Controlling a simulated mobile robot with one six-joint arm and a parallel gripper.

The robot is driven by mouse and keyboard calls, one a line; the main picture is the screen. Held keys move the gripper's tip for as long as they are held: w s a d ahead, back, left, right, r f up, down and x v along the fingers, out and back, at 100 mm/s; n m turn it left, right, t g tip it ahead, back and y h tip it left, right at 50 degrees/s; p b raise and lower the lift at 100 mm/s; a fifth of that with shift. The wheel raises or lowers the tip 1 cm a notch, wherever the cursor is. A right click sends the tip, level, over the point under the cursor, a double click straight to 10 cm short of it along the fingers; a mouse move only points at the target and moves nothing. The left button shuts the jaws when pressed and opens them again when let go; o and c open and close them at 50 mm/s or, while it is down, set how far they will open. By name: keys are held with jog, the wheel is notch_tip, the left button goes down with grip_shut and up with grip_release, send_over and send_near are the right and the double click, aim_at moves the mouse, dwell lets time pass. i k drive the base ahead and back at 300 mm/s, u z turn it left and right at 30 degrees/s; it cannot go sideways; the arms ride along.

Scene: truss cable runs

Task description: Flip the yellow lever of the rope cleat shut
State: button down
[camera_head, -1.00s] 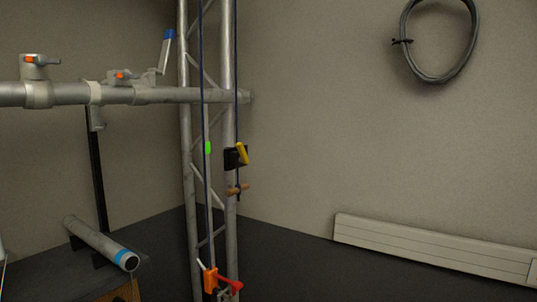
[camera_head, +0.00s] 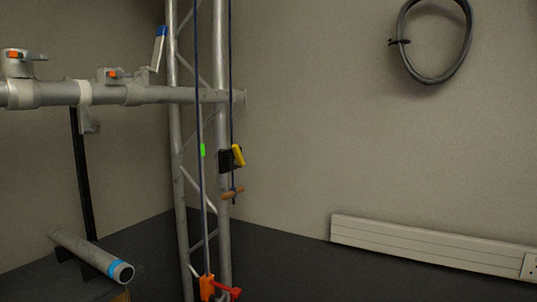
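The rope cleat (camera_head: 225,161) is a black block on the right upright of the metal truss, near the middle of the view. Its yellow lever (camera_head: 238,155) is at the block's right side and slants, its top leaning left. A dark blue rope (camera_head: 231,80) runs down to the cleat, and a wooden toggle (camera_head: 233,193) hangs just below it. The cleat is small here, so I cannot tell whether the lever grips the rope. My gripper is not in view.
A second rope with a green mark (camera_head: 202,150) runs down to an orange device with a red handle (camera_head: 228,290). A horizontal pipe (camera_head: 185,95) with clamps crosses at left. A loose tube (camera_head: 90,255) lies lower left. A cable coil (camera_head: 402,55) hangs right. Floor right of the truss is clear.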

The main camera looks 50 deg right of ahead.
aim_at(239, 160)
jog(key=u, duration=0.55)
jog(key=k, duration=0.1)
jog(key=z, duration=1.95)
jog(key=k, duration=0.95)
jog(key=u, duration=0.15)
jog(key=i, duration=0.95)
